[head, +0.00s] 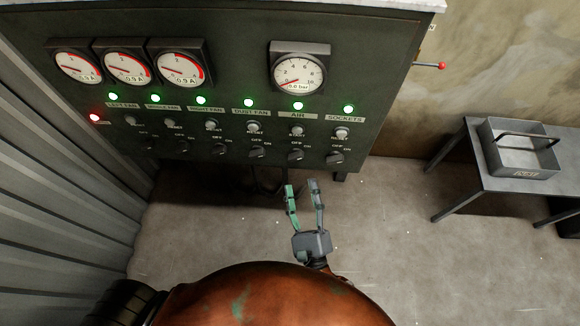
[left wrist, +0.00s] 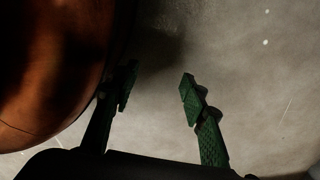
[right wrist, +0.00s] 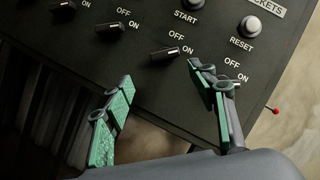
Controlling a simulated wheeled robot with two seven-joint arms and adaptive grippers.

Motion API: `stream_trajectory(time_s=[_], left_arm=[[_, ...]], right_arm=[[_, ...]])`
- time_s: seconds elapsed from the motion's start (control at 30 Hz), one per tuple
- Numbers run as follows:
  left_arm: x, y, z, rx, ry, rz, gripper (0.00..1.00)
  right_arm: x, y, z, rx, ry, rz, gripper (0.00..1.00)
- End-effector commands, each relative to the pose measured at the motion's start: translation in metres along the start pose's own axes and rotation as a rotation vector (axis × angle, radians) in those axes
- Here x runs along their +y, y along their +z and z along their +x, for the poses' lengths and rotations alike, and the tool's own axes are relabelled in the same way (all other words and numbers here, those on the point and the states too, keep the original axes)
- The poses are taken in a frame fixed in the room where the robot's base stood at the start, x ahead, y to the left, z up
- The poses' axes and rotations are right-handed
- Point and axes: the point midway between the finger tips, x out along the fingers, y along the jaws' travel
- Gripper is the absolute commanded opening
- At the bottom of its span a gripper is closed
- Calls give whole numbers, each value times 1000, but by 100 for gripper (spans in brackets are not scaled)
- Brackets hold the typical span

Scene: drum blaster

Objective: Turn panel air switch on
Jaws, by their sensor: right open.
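The AIR switch (head: 296,155) is a dark rotary knob low on the control panel, under the AIR label and the START button. In the right wrist view the AIR knob (right wrist: 165,54) has OFF and ON marked beside it; its pale-marked end appears to point toward ON. My right gripper (head: 303,186) is open and empty below the panel's lower edge. In the right wrist view, its fingers (right wrist: 158,85) straddle the space below the AIR knob, apparently without touching it. My left gripper (left wrist: 158,85) is open and empty over the floor, beside a rusty orange rounded surface.
Similar knobs stand either side, including the SOCKETS knob (head: 335,157). A green lamp (head: 298,106) is lit above AIR; the bar gauge (head: 299,72) needle sits near zero. A red-tipped lever (head: 441,66) projects at right. A side table (head: 473,150) carries a tray (head: 490,153).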

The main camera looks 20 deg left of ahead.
Motion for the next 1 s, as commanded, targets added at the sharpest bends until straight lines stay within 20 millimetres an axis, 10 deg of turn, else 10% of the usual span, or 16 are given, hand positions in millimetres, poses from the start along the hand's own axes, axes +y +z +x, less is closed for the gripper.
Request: stream_trajectory(time_s=[0.23, 1.0], left_arm=[[-13, 35, 0, -62, -22, 4, 40], [-12, 41, 2, -65, -21, 5, 40]], right_arm=[[-10, 10, 4, 29, -15, 7, 52], [-10, 7, 80, 30, -13, 7, 52]])
